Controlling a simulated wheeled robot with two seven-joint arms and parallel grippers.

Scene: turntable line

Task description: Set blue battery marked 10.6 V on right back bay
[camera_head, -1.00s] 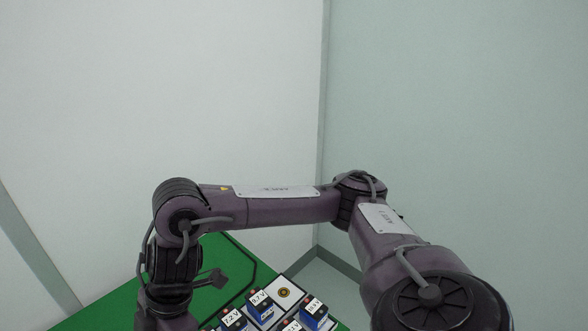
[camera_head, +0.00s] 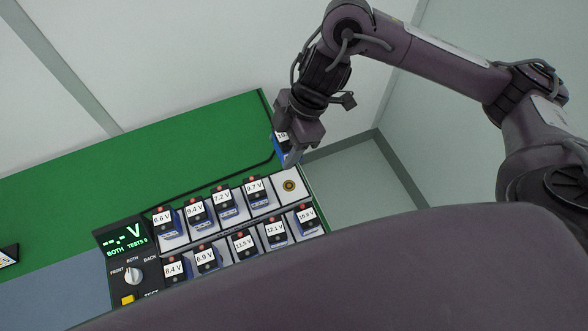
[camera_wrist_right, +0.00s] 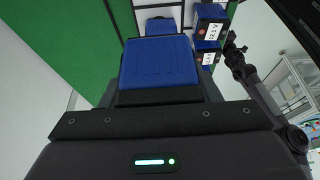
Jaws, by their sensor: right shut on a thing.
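My right gripper (camera_head: 291,150) is shut on a blue battery (camera_head: 280,141), held near the far right edge of the green table, behind the rack. Its label shows only "10"; the rest is hidden by the gripper. In the right wrist view the blue battery (camera_wrist_right: 160,62) fills the middle, its label out of sight. The right back bay (camera_head: 290,186) is empty, with a round gold contact showing. The held battery is above and behind this bay in the head view, apart from it. My left gripper is not in view.
Batteries fill the other back bays, including the neighbouring 9.7 V battery (camera_head: 256,191). The front row is also occupied, with a battery (camera_head: 306,217) at its right end. A tester (camera_head: 125,248) with a dial stands left. The green table (camera_head: 130,190) is clear behind the rack.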

